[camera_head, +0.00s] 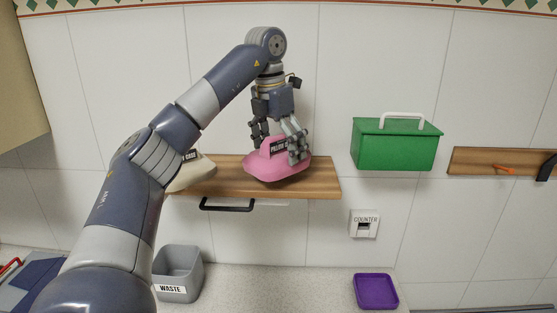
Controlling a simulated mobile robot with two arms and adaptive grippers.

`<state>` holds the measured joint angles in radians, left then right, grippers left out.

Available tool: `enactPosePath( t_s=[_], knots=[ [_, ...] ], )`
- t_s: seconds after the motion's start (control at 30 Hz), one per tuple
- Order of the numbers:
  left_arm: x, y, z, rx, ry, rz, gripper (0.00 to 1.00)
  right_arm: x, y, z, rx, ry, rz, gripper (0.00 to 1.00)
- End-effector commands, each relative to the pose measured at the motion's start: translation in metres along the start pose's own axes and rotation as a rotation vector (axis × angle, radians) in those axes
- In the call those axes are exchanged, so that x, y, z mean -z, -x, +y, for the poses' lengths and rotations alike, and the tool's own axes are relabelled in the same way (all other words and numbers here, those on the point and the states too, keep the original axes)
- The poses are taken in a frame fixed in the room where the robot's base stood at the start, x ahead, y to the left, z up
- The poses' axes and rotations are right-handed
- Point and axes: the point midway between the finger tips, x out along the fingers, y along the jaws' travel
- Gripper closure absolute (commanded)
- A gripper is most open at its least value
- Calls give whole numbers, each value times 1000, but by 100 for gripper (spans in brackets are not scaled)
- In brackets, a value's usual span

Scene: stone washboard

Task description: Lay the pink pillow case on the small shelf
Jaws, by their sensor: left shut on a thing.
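The pink pillow case (276,172) is a soft pink bundle with a black label on top, partly hidden by the fingers. My left gripper (278,148) points down from above and is shut on it. The pillow case is at the wooden small shelf (322,181) on the tiled wall, right of its middle. My right gripper is not in view.
A cream case (197,173) with a black label lies on the shelf's left part, partly behind my arm. A green box (394,150) with a white handle is to the right.

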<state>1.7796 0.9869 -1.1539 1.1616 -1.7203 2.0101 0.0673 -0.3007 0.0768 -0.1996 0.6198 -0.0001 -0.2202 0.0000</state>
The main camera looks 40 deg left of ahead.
Motion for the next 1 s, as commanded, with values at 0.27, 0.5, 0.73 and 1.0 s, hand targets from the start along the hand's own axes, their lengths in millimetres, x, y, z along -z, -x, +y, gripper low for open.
enactPosePath(
  t_s=[0.27, 0.5, 0.73, 1.0],
  knots=[
    [4, -26, 0, 2, -1, 3, 35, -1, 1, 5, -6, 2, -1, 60],
    [6, -34, 0, 1, 0, 0, 35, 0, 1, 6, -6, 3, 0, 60],
    [6, -34, 0, 0, 0, -1, 35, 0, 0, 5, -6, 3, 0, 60],
    [6, -36, 0, 0, 0, 0, 0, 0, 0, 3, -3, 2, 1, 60]
  ],
)
